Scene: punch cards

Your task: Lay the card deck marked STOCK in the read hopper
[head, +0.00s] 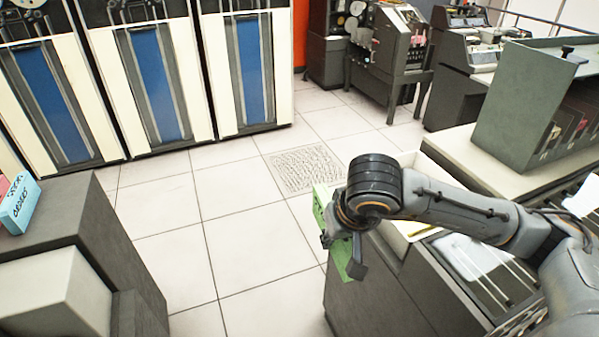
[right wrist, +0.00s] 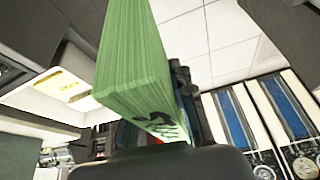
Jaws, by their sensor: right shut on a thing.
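A green card deck (head: 355,262) is in the grasp of my right gripper (head: 343,238), held up beside the left edge of the dark machine. In the right wrist view the deck (right wrist: 135,60) stands in front of the camera, with black lettering on its side too cut off to read as STOCK. The machine's top has a pale recess (head: 398,238) with a yellow card, partly behind my arm. It also shows in the right wrist view (right wrist: 45,100). I cannot tell for certain whether this is the read hopper. My left gripper is not in view.
A light blue deck with black lettering (head: 18,206) lies on a dark cabinet (head: 75,205) at the left, beside a pink one. A grey-green card rack (head: 520,105) stands on the counter at the right. Open tiled floor (head: 240,240) lies between.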

